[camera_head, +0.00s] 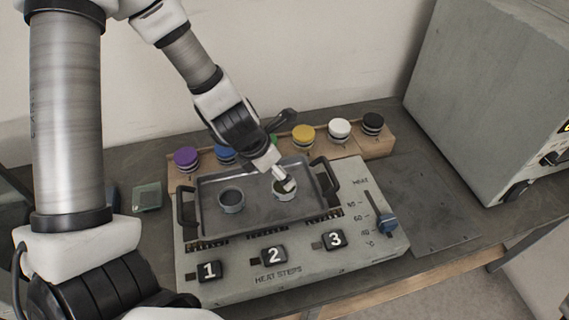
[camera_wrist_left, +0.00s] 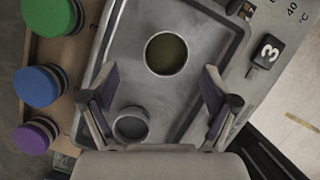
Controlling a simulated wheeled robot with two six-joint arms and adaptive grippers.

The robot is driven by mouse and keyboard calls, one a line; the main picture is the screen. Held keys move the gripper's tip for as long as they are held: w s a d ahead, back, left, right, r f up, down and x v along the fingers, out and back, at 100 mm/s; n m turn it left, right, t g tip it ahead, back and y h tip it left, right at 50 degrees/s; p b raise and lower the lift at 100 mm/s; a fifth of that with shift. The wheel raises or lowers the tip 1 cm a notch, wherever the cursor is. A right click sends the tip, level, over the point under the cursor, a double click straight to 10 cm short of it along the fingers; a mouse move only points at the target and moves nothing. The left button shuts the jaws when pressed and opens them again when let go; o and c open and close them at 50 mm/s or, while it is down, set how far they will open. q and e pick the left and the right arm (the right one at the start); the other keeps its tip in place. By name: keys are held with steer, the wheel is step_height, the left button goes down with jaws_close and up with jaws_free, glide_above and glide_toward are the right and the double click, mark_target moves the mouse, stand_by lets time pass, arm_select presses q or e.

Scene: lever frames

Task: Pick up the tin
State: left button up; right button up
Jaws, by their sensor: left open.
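Two round grey tins stand in a shallow grey metal tray (camera_head: 258,221) with black side handles. The left tin (camera_head: 232,200) looks empty and grey inside; it also shows low in the left wrist view (camera_wrist_left: 130,126). The right tin (camera_head: 284,194) holds something dark olive, clear in the left wrist view (camera_wrist_left: 166,54). My left gripper (camera_head: 287,184) is above the right tin and partly hides it. In the wrist view the open fingers (camera_wrist_left: 156,84) are spread wide with nothing between their tips; the olive tin appears just beyond them. My right gripper is not in view.
The tray sits on a heating unit (camera_head: 295,277) with numbered switches and a blue-knobbed slider (camera_head: 386,222). Behind is a wooden rack (camera_head: 378,146) of jars with coloured lids. A large grey cabinet (camera_head: 490,90) stands right. A small greenish glass piece (camera_head: 147,196) lies left.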

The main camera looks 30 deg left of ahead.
mark_target(284, 189)
arm_select(q)
steer(key=shift+b+x, duration=0.55)
steer(key=shift+x, duration=0.3)
steer(key=shift+s+d+f+b, duration=0.2)
steer(key=shift+d+f+b, duration=0.15)
steer(key=shift+f+b, duration=0.25)
steer(key=shift+s+d+f+b, duration=0.15)
steer(key=shift+d+f+b, duration=0.25)
steer(key=shift+f+b, duration=0.15)
steer(key=f, duration=0.1)
steer(key=w+f+b, duration=0.1)
steer(key=f, duration=0.1)
steer(key=shift+w+a, duration=0.25)
steer(key=shift+w, duration=0.3)
steer(key=shift+s+d+r, duration=0.15)
steer(key=shift+s+r, duration=0.1)
steer(key=shift+r, duration=0.05)
steer(key=shift+c, duration=0.7)
steer(key=shift+s, duration=0.1)
steer(key=c, duration=1.2)
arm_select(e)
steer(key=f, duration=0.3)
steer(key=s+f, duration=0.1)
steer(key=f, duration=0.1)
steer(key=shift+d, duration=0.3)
